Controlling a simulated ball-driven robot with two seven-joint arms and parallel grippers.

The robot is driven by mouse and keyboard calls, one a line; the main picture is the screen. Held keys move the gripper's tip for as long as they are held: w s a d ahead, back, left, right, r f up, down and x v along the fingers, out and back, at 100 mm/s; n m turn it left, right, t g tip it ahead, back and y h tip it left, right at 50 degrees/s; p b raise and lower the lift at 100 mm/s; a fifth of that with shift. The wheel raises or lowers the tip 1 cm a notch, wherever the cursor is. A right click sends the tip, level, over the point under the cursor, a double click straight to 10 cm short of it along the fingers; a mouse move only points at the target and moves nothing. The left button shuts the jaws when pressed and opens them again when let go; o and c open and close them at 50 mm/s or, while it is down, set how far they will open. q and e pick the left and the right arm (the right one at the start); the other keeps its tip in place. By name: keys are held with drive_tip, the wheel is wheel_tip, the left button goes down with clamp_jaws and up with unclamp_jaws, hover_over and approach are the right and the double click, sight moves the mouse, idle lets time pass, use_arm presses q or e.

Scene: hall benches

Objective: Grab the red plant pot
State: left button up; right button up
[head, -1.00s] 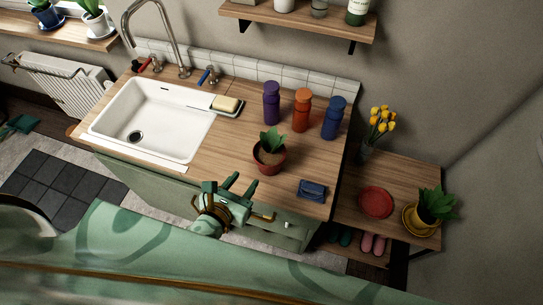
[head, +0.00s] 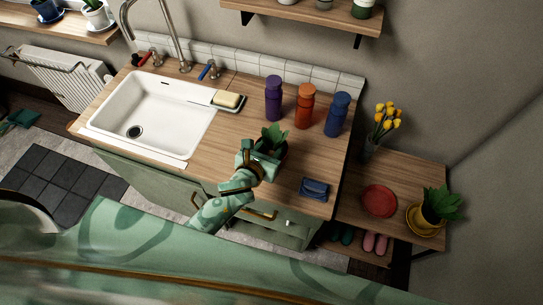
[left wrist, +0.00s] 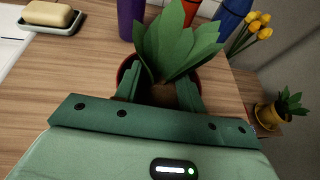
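The red plant pot (head: 284,154) with a leafy green plant (head: 272,138) stands on the wooden counter in front of the bottles. My left gripper (head: 258,152) is at the pot and hides part of it in the head view. In the left wrist view, the fingers of this gripper (left wrist: 160,88) are spread apart, with brown soil and leaves showing between them. The pot's rim (left wrist: 123,70) shows past both fingers; whether they touch it I cannot tell. My right gripper is not in view.
Purple (head: 273,98), orange (head: 304,107) and blue (head: 337,114) bottles stand behind the pot. A blue wallet-like item (head: 314,189) lies to its front right. A white sink (head: 150,115) and a soap dish (head: 229,106) are to the left. A lower side table (head: 400,170) stands right.

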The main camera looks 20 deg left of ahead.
use_arm(q)
clamp_jaws()
drive_tip(key=shift+r, duration=0.15)
